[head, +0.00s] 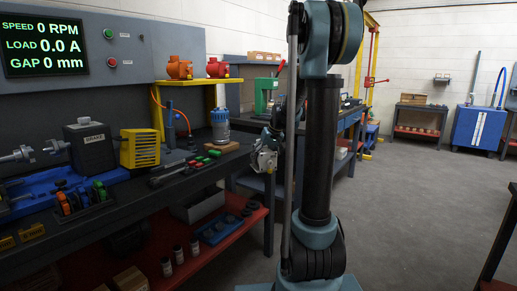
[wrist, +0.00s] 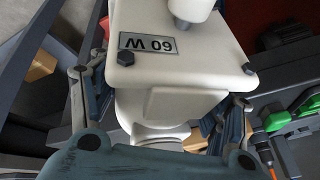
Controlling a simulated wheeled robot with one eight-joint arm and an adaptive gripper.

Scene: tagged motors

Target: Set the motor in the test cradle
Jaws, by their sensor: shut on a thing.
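My gripper (head: 266,150) is shut on a pale motor (head: 264,161), held in the air just right of the bench's end in the head view. In the wrist view the white motor (wrist: 165,75) sits between my fingers, its plate reading "60 W" upside down, with dark bolts at its corners. A blue test bed (head: 60,195) lies on the bench at left, with a shaft, a box marked BRAKE (head: 88,144) and a yellow finned unit (head: 140,148). I cannot tell which part is the cradle; the bed runs out of frame.
A blue-grey motor (head: 220,126) stands on a wooden board at the bench's right end. Tools in a holder (head: 82,199) stand before the bed. A display (head: 44,46) reads 0 RPM.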

